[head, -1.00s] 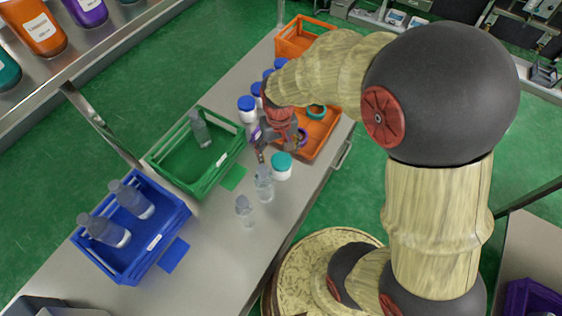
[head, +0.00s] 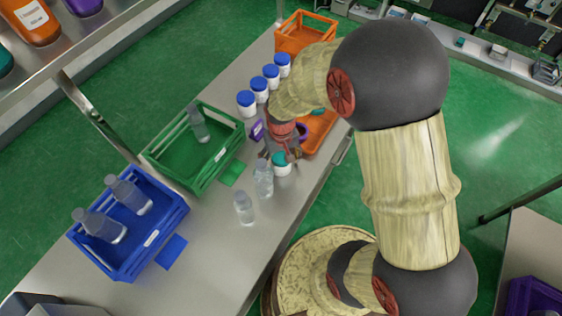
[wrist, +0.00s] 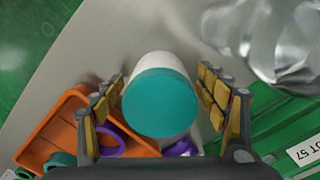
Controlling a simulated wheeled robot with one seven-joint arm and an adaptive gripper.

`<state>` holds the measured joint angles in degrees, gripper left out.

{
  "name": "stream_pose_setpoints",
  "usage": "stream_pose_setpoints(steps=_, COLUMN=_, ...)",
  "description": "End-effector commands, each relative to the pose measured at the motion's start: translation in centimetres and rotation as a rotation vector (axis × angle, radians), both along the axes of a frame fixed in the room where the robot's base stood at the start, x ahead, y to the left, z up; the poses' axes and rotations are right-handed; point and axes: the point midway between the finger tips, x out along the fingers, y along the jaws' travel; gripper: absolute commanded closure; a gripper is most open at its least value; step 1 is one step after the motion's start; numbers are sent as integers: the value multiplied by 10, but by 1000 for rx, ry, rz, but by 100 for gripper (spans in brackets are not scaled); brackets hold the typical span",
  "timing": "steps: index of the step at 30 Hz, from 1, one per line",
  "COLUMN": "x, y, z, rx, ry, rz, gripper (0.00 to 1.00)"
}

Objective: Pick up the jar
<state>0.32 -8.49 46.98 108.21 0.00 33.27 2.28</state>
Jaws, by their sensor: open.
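The jar (head: 282,168) is white with a teal lid and stands upright on the grey bench, in front of the orange tray. In the wrist view the jar (wrist: 160,105) is seen from above, its lid facing the camera. My gripper (head: 282,156) is over the jar in the head view and hides part of it. In the wrist view the fingers of my gripper (wrist: 161,88) are open, one on each side of the jar. Narrow gaps seem to show between pads and jar; contact cannot be told for sure.
Clear bottles (head: 264,182) stand close beside the jar. An orange tray (head: 318,135) with teal and purple rings lies behind it. Several blue-lidded jars (head: 246,104) stand in a row. Green (head: 180,178) and blue (head: 140,262) crates hold bottles. Bare bench lies at the front.

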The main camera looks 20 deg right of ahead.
Motion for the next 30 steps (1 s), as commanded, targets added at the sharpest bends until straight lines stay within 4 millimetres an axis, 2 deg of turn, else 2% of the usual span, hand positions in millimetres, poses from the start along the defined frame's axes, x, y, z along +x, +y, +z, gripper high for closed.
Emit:
stream_pose_setpoints(steps=2, x=0, y=0, z=1, rx=0, ry=0, rz=0, gripper=27)
stream_pose_setpoints(steps=30, x=0, y=0, z=1, rx=0, ry=0, rz=0, gripper=80)
